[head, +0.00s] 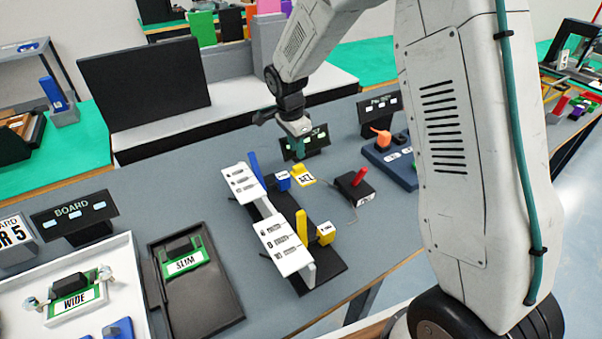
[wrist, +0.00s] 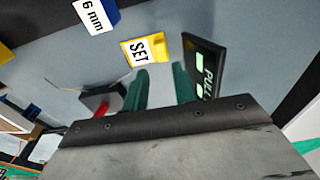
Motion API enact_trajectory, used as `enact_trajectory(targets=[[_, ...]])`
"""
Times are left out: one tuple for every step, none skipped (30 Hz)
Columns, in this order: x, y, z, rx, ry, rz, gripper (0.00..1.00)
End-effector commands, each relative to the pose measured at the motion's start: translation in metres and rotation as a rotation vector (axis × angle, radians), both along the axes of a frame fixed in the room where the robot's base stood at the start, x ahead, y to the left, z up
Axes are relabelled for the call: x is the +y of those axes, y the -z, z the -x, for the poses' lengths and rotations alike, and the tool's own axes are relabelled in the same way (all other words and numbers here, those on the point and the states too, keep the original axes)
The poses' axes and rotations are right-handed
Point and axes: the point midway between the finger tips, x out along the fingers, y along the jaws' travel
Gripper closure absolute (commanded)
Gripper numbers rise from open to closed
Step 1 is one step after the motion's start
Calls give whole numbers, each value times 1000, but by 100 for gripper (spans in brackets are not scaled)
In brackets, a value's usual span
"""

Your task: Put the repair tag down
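My gripper (head: 299,153) hangs over the grey table in the head view, close to a small black sign. In the wrist view its two teal fingers (wrist: 161,72) stand apart with nothing visible between them. A yellow piece with a white label reading SET (wrist: 140,52) lies just beyond the fingertips there, apart from them. The same yellow piece (head: 304,176) is on the table below my gripper in the head view. No label reading repair is legible, so I cannot tell whether this piece is the repair tag.
A black sign reading PULL (wrist: 205,67) stands close to the right finger. A blue 6 mm block (head: 283,181), a black block with a red handle (head: 354,188) and a rack with white label panels (head: 285,248) stand nearby. Bare grey table (head: 205,190) lies to the left.

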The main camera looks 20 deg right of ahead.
Motion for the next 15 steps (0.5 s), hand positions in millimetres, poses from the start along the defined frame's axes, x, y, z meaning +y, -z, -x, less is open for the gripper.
enact_trajectory(targets=[[-1,7,1,4,-1,1,73],[-1,10,0,3,-1,1,73],[-2,13,0,2,-1,0,73],[-2,15,0,1,-2,0,73],[-2,17,0,2,-2,0,73],[-2,21,-1,2,-2,0,73],[-2,24,-1,3,-2,1,73],[-2,28,-1,3,-3,1,73],[-2,34,-2,3,-3,1,73],[-3,38,-2,4,-2,1,73],[-3,43,-3,4,-2,1,73],[-3,50,-3,4,-2,1,73],[-4,54,-3,3,-2,1,73],[-4,58,-3,4,-2,1,73],[-5,62,-3,3,-2,1,73]])
